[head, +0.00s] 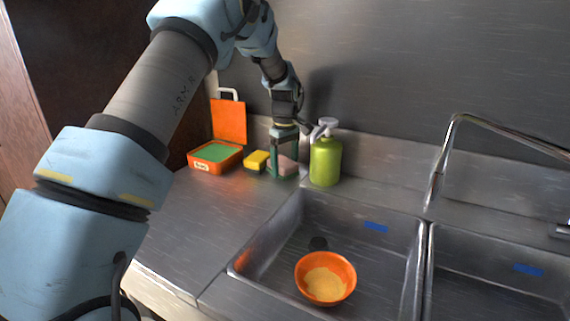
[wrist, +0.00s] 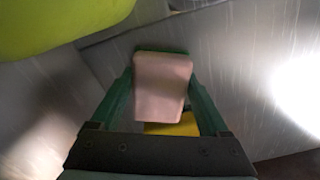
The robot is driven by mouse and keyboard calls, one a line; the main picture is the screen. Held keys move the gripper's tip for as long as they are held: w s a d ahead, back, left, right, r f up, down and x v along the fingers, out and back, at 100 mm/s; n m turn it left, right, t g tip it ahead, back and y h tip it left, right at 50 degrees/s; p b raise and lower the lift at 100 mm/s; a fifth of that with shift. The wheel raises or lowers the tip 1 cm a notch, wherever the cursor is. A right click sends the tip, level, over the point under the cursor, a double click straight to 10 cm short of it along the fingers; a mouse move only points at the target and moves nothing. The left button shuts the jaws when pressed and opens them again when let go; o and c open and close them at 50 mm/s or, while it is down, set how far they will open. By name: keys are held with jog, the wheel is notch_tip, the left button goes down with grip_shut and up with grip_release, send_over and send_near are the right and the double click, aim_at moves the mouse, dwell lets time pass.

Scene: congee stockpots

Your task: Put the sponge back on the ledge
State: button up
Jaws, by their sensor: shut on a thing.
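A pink sponge with a green layer (wrist: 162,85) is between the two green fingers of my gripper (wrist: 160,98) in the wrist view. My gripper (head: 284,168) is shut on it, pointing down at the back of the counter beside the sink. In the head view the pink sponge (head: 287,166) is partly covered by the fingers. I cannot tell whether it touches the surface below. The ledge (head: 390,181) runs along the wall behind the sink.
A yellow sponge (head: 256,160) is just left of my gripper, beside an orange box with green contents (head: 215,166). A green soap bottle (head: 325,162) stands close on the right. An orange bowl (head: 325,278) sits in the left sink basin (head: 270,255).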

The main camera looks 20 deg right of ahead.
aim_at(285, 162)
jog(key=o, duration=1.2)
jog(key=shift+f, duration=0.15)
jog(key=shift+c, duration=0.2)
notch_tip(285, 162, up, 12)
jog(key=b, duration=0.2)
jog(key=shift+r, duration=0.2)
jog(key=a+f, duration=0.2)
jog(key=a, duration=1.1)
jog(key=s+a+f+m, duration=0.1)
jog(key=s+a, duration=0.2)
jog(key=a, duration=0.3)
jog(key=s+a+f+m, duration=0.1)
jog(key=s+a, duration=0.1)
jog(key=a, duration=0.4)
jog(key=s+a+f+m+t, duration=0.1)
jog(key=s+a+f, duration=0.1)
jog(key=a, duration=0.4)
jog(key=shift+s+a, duration=0.35)
jog(key=shift+s, duration=0.5)
jog(key=shift+m+t, duration=0.3)
jog(key=shift+m, duration=0.4)
jog(key=s+a+f, duration=0.1)
jog(key=s+a, duration=0.1)
jog(key=s, duration=0.1)
jog(key=s+a+f, duration=0.1)
jog(key=s+a, duration=0.1)
jog(key=s+a+f, duration=0.1)
jog(key=s+a, duration=0.1)
jog(key=s, duration=0.1)
jog(key=shift+s+a, duration=0.3)
